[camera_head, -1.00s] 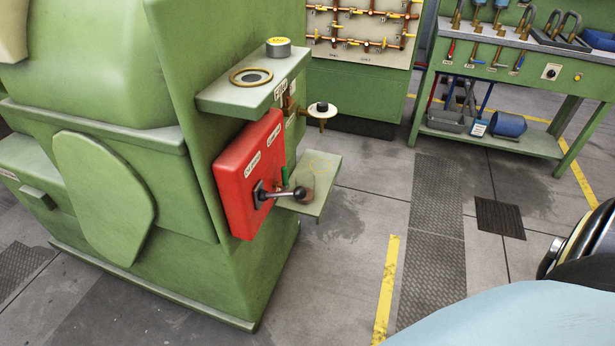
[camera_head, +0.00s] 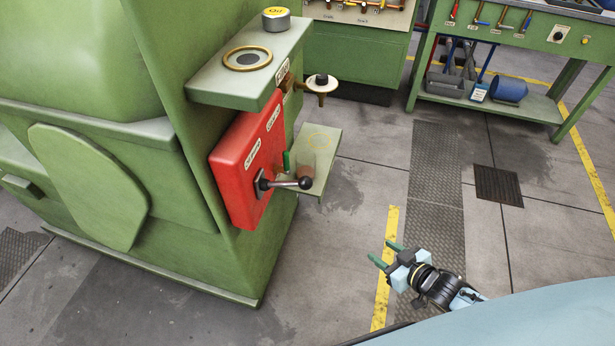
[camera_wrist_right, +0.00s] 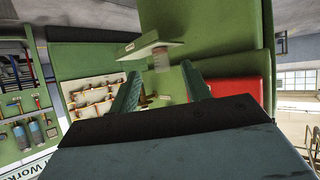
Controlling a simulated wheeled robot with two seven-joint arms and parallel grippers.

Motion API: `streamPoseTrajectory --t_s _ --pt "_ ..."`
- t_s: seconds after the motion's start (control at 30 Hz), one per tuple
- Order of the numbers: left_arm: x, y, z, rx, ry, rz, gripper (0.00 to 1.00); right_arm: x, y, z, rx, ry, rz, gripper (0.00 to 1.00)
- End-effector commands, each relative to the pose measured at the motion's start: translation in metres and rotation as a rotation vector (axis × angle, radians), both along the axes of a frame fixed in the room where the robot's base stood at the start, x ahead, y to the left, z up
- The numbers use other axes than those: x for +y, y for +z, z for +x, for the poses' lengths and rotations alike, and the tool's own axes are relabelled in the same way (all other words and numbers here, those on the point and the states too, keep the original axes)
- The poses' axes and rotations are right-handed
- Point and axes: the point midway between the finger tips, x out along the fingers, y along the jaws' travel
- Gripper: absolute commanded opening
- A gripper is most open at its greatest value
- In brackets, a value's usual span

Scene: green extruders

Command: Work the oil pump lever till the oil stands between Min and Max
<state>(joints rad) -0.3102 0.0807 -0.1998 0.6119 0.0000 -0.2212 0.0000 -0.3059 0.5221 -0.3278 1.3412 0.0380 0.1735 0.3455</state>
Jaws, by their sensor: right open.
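The oil pump lever (camera_head: 290,183) is a dark rod with a black ball knob, sticking out to the right from the front of the red box (camera_head: 242,172) on the green machine. The red box also shows in the right wrist view (camera_wrist_right: 232,88). My right gripper (camera_head: 387,255) is open and empty, low over the floor to the right of the lever and well apart from it. In the right wrist view its green fingers (camera_wrist_right: 160,92) stand apart with nothing between them. The oil level and its Min and Max marks cannot be made out. My left gripper is not in view.
A shelf with a round ring opening (camera_head: 247,59) and an oil tin (camera_head: 276,19) juts out above the red box. A lower green shelf (camera_head: 322,150) holds a brownish glass behind the lever. A green workbench (camera_head: 530,107) stands at the back right. The floor between is clear.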

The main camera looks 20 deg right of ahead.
Motion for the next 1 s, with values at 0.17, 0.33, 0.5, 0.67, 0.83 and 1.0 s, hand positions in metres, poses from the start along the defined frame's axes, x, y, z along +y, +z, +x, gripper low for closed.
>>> streamPoseTrajectory --t_s 0.17,0.33,0.5,0.67,0.83,1.0 --pt "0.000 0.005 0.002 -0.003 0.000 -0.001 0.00 0.045 0.129 0.032 -0.250 0.207 0.184 0.48" --pt "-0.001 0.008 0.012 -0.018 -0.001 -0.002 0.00 0.078 0.199 0.026 -0.351 0.346 0.312 0.48" --pt "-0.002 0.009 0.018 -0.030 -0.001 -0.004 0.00 0.091 0.221 0.023 -0.379 0.394 0.360 0.48" --pt "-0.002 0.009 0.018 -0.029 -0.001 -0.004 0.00 0.103 0.223 0.037 -0.384 0.395 0.363 0.48" --pt "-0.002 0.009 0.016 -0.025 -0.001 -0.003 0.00 0.124 0.223 0.061 -0.386 0.394 0.362 0.48" --pt "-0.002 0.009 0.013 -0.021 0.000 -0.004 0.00 0.146 0.223 0.086 -0.384 0.393 0.359 0.48"
